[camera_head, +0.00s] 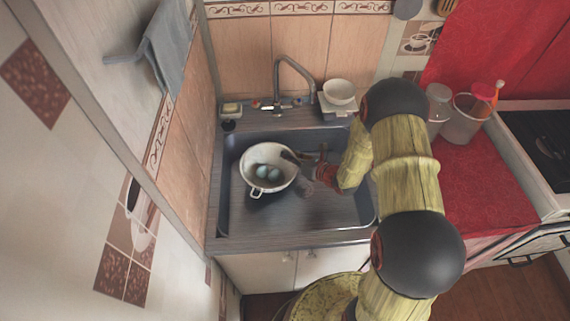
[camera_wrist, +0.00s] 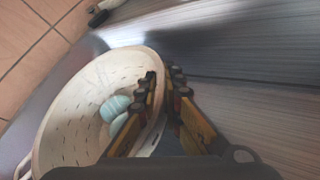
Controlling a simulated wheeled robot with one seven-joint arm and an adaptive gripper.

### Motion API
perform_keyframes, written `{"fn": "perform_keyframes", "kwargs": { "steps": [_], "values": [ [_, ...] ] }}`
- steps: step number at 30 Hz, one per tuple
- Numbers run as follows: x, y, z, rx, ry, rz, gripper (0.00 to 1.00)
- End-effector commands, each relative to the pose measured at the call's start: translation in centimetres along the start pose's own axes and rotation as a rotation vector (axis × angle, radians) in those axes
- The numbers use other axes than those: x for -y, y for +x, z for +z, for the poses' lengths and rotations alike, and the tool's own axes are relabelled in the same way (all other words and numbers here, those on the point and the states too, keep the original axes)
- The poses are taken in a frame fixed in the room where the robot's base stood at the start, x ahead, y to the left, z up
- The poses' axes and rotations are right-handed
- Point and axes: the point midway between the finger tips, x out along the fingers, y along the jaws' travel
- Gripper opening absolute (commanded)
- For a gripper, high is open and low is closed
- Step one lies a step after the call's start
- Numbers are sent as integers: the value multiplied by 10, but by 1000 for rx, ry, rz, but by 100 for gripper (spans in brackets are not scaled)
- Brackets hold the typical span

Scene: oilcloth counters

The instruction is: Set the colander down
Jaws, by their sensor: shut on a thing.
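The white colander (camera_head: 280,156) is inside the sink in the head view, with a few pale blue-green egg-like things (camera_head: 268,173) in it. My gripper (camera_head: 297,158) reaches in from the right and is shut on the colander's right rim. In the wrist view the colander (camera_wrist: 75,120) fills the left side, and my gripper (camera_wrist: 165,90) has one finger inside the wall and one outside. The egg-like things (camera_wrist: 115,108) rest inside by the inner finger. I cannot tell whether the colander's base touches the sink floor.
The metal sink (camera_head: 300,215) has bare floor in front of the colander. A faucet (camera_head: 292,75) stands behind it, with a white bowl (camera_head: 339,90) on a scale-like stand to its right. Clear containers (camera_head: 462,122) stand on the red counter (camera_head: 470,185) at right.

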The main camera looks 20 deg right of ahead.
Motion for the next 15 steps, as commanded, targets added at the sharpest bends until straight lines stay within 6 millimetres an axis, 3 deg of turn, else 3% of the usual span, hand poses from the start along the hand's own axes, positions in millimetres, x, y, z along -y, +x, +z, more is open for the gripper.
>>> {"fn": "perform_keyframes", "kwargs": {
  "steps": [8,15],
  "values": [
    [3,18,-9,1,-1,1,0],
    [17,32,-36,0,0,0,0]
  ]
}}
